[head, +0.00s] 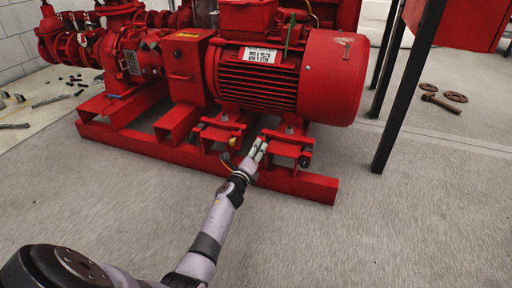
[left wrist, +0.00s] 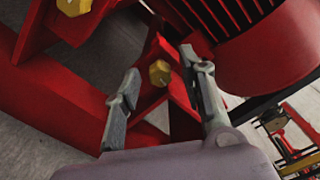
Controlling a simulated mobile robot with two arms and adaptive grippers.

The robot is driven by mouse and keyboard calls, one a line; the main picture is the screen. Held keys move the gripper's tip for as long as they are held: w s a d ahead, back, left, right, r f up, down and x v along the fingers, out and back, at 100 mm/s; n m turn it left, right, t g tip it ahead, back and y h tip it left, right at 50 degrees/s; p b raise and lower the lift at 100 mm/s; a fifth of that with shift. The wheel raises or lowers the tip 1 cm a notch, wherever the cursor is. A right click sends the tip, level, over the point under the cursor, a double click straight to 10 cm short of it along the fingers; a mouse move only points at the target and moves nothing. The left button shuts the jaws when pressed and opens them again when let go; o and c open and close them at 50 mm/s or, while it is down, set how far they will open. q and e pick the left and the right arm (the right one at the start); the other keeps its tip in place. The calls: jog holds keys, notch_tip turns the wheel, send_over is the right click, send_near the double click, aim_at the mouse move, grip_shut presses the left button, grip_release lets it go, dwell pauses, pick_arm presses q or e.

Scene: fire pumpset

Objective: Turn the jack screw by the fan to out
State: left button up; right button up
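The jack screw by the fan shows in the left wrist view as a yellow hex head (left wrist: 160,73) on a red bracket under the motor. My left gripper (left wrist: 162,72) is open, with one finger on each side of this head in the picture. I see no finger clearly touching it. In the head view the left gripper (head: 261,148) is low at the motor's near side, beside the right-hand motor foot. A second yellow hex head (left wrist: 73,7) shows at the upper left in the left wrist view. My right gripper is not in view.
The red motor (head: 258,75) with its rounded fan cover (head: 335,78) stands above the feet. The red base rail (head: 300,184) runs along the front. Dark stand legs (head: 400,95) rise at the right. The floor in front is clear.

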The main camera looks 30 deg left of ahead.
pick_arm(q)
jog(key=shift+c, duration=0.2)
grip_shut()
dwell(0.3)
